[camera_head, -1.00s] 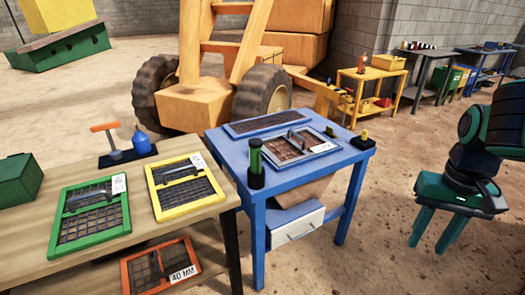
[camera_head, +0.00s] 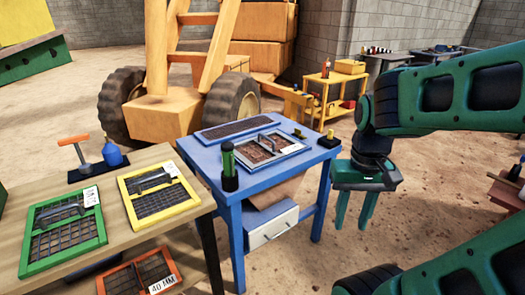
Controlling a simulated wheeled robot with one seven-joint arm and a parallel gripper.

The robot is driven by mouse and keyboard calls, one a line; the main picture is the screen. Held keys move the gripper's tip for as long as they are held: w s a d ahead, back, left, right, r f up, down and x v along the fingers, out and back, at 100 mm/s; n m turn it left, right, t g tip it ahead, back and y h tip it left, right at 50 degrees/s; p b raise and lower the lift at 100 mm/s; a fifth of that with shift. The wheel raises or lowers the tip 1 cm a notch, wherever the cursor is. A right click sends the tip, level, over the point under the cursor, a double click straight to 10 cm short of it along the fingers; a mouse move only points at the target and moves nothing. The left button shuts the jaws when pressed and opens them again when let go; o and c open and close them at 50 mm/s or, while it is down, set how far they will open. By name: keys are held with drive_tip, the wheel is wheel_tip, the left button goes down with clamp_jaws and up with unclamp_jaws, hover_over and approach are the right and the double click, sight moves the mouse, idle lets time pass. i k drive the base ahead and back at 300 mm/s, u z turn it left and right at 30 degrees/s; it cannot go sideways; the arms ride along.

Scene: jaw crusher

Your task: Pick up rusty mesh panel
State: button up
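A brown, rusty-looking mesh panel (camera_head: 262,154) lies in a pale blue-grey frame on the blue table (camera_head: 211,170). The frame has a bar handle and a white tag at its right. A second, dark flat mesh panel (camera_head: 236,126) lies behind it along the table's back edge. My gripper (camera_head: 355,212) hangs to the right of the blue table, fingers pointing down. It is open and empty, apart from the table and panels.
A green cylinder (camera_head: 229,168) stands at the table's front left, and small black-and-yellow items (camera_head: 328,140) at its right corner. A wooden bench (camera_head: 120,250) with green (camera_head: 65,232) and yellow (camera_head: 158,194) framed screens adjoins on the left. An orange screen (camera_head: 140,275) sits below.

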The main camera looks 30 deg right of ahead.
sight(296, 147)
drive_tip(key=i, duration=0.85)
